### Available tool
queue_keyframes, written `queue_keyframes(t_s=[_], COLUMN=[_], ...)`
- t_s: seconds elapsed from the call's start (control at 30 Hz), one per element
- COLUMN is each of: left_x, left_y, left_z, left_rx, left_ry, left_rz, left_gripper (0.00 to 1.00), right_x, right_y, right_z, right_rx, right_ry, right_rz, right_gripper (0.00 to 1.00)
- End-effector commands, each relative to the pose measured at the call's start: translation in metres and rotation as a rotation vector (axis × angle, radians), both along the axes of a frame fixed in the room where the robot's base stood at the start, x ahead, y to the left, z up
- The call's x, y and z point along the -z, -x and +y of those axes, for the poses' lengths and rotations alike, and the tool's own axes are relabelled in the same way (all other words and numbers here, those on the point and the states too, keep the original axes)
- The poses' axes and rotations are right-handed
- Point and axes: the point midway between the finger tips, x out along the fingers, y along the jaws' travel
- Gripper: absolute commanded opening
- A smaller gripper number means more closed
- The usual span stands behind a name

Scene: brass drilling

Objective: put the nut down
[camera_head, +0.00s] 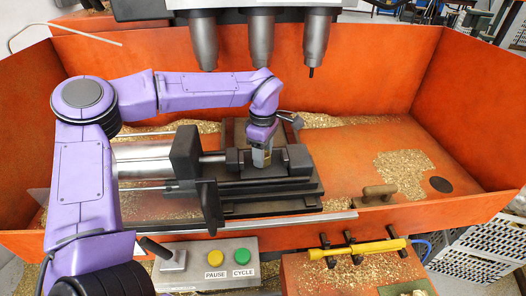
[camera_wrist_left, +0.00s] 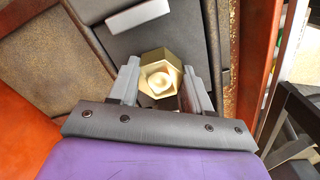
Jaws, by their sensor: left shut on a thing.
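The brass hex nut (camera_wrist_left: 160,80) sits between the two fingers of my left gripper (camera_wrist_left: 158,85) in the left wrist view. The fingers are shut on it. In the head view the left gripper (camera_head: 262,152) points down over the dark machine vise (camera_head: 270,188), and only a small brassy bit of the nut shows at the fingertips. I cannot tell whether the nut touches the vise. My right gripper is not in view.
Drill spindles (camera_head: 260,40) hang above and behind the vise. An orange tray wall (camera_head: 130,50) surrounds the work area, with brass chips (camera_head: 400,170) at right. A control box with PAUSE and CYCLE buttons (camera_head: 228,258) and a yellow tool (camera_head: 357,249) are in front.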

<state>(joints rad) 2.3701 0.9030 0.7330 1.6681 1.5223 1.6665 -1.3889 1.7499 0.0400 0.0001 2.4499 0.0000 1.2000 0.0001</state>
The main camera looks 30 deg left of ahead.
Motion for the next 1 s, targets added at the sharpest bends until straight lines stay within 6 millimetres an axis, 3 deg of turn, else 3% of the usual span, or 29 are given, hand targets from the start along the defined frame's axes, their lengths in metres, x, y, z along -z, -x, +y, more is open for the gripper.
queue_keyframes(t_s=[0.07, 0.1, 0.17, 0.2, 0.57, 1.0], left_x=[0.0, 0.001, 0.001, 0.001, -0.009, -0.109], left_y=[0.0, 0.0, 0.0, 0.0, 0.0, -0.001], left_z=[0.0, 0.0, 0.0, 0.0, 0.0, 0.0], left_rx=[0.0, 0.0, 0.0, 0.0, -0.001, -0.001], left_ry=[0.001, 0.0, 0.0, 0.0, 0.0, -0.001], left_rz=[-0.001, 0.0, 0.0, 0.0, -0.002, -0.002], left_gripper=[0.0, 0.52, 0.71, 0.74, 0.74, 0.74], right_x=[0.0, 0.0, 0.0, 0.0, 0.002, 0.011], right_y=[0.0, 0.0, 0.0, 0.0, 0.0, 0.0], right_z=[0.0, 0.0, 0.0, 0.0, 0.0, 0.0], right_rx=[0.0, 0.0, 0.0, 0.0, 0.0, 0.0], right_ry=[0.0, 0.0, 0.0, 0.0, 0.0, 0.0], right_rz=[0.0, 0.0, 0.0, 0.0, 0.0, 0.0], right_gripper=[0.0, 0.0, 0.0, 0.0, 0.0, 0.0])
